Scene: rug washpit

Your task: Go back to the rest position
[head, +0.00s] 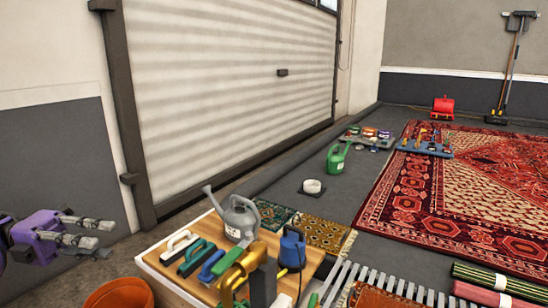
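My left gripper (97,234), purple with grey fingers, is at the left edge, in front of the dark lower wall. Its fingers point right and look parted, with nothing between them. It is left of the wooden-topped table (155,266) and apart from it.
The table holds a grey watering can (238,220), several handled brushes (195,258), a blue container (292,248) and a gold-coloured tool (238,274). An orange bucket (120,294) stands at its left. Red rugs (455,215) and a green watering can (337,158) are beyond.

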